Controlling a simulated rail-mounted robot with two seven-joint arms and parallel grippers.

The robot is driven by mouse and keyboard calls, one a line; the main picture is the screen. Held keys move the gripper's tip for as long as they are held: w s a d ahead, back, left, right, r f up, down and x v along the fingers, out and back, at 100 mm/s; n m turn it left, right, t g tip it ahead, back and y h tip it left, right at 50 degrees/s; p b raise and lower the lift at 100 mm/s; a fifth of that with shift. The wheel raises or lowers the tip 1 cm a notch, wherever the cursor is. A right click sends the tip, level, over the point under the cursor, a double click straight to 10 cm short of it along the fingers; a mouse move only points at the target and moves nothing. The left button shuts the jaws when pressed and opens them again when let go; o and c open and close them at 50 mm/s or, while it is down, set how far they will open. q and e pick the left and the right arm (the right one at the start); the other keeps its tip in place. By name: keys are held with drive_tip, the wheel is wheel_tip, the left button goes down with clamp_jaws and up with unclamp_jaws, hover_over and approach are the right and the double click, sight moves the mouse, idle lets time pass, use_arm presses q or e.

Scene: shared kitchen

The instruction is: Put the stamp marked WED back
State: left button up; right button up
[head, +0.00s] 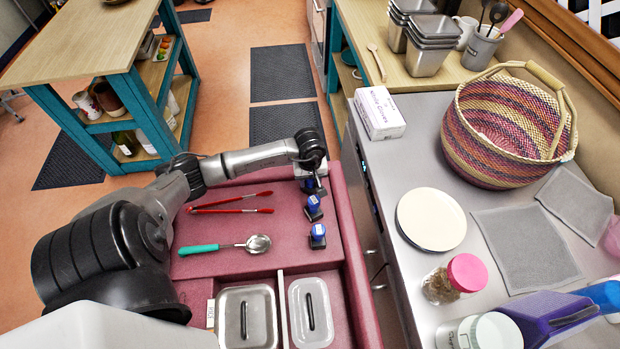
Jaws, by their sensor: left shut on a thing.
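My left gripper (311,172) is over the far right corner of a red-lined drawer (225,225), pointing down. It is shut on a dark blue stamp (311,188), which the fingers partly cover. Two more blue stamps stand in a line below it along the drawer's right side, a middle stamp (314,206) and a near stamp (318,236). The markings are too small to read, so I cannot tell which one says WED. I cannot tell whether the held stamp touches the drawer floor. My right gripper is not in view.
Red tongs (232,203) and a teal-handled scoop (228,245) lie left of the stamps. On the counter at right stand a glove box (380,113), a woven basket (505,130), a plate (431,219) and a pink-lidded jar (455,279).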

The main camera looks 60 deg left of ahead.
use_arm(q)
drive_tip(key=shift+f, duration=0.1)
drive_tip(key=shift+f, duration=0.15)
drive_tip(key=o, duration=1)
